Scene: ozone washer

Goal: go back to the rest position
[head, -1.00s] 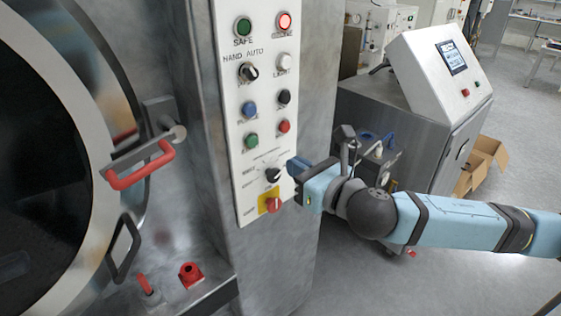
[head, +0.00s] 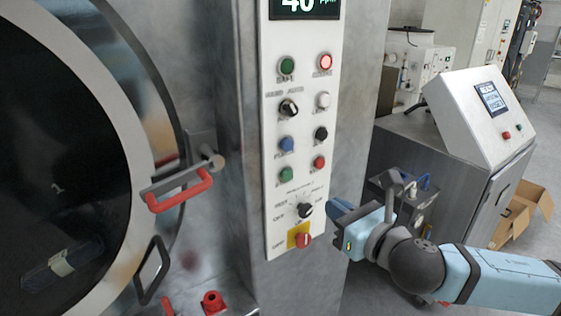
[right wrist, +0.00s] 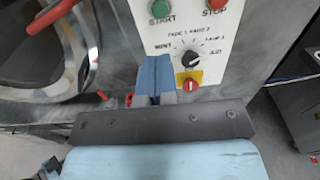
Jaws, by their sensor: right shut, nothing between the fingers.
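My right gripper (head: 341,212) is in the head view, just right of the lower part of the white control panel (head: 300,140). In the right wrist view its blue fingers (right wrist: 155,76) are together and empty, in front of the panel's lower left edge. The black rotary selector (head: 305,209) and the red knob on a yellow plate (head: 303,240) are beside the fingertips to the left; a gap shows between fingers and selector in the head view. The left gripper does not show.
The washer's round door (head: 58,165) with a red handle (head: 180,190) is at the left. A grey cabinet with a sloped screen console (head: 490,105) stands at the right behind my arm. A cardboard box (head: 522,212) lies on the floor beside it.

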